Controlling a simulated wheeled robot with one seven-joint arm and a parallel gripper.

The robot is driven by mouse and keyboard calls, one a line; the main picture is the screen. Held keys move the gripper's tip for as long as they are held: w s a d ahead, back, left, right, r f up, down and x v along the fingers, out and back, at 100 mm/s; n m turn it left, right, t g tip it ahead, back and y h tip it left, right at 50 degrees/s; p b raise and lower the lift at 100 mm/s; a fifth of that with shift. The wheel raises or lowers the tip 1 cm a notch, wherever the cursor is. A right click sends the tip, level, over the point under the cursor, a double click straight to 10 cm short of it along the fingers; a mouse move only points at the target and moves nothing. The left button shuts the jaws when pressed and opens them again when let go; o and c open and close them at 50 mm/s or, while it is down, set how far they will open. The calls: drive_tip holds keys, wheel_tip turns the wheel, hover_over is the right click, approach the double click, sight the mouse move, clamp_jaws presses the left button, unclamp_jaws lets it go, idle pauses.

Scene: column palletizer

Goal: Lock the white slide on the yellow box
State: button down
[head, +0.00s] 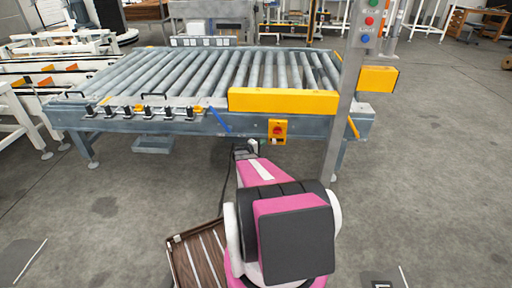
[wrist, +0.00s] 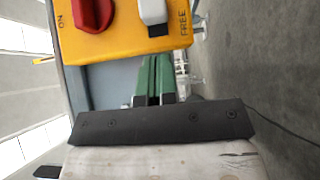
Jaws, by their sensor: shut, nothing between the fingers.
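The yellow box (head: 277,128) is mounted on the front of the conveyor frame, with a red knob visible. In the wrist view the yellow box (wrist: 122,38) fills the upper part and is cut off by the top edge. Its red knob (wrist: 92,14) is beside the word ON. The white slide (wrist: 153,12) is to the right of the knob, near the word FREE. My gripper's green fingers (wrist: 153,62) are shut and empty, just below the box in the picture, overlapping its lower edge. In the head view my gripper (head: 244,149) is left of and below the box.
A roller conveyor (head: 200,75) spans the back, with a yellow guard (head: 283,101) above the box. A grey post (head: 346,110) with push buttons stands close on the right. A blue handle (head: 220,120) is left of the box. Open floor lies to the right.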

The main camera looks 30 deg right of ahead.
sight(274, 142)
drive_tip(key=shift+s+d, duration=0.5)
drive_tip(key=shift+d, duration=0.2)
drive_tip(key=shift+s+d, duration=0.45)
drive_tip(key=shift+d, duration=0.2)
drive_tip(key=shift+s+d, duration=0.5)
drive_tip(key=shift+d, duration=0.3)
drive_tip(key=shift+s+d, duration=0.5)
drive_tip(key=shift+d, duration=0.3)
drive_tip(key=shift+w+a, duration=0.35)
drive_tip(key=shift+a, duration=0.05)
drive_tip(key=shift+w+a, duration=0.45)
drive_tip(key=shift+a, duration=0.2)
drive_tip(key=shift+w+a, duration=0.45)
drive_tip(key=shift+a, duration=0.15)
drive_tip(key=v, duration=1)
drive_tip(key=shift+a, duration=0.2)
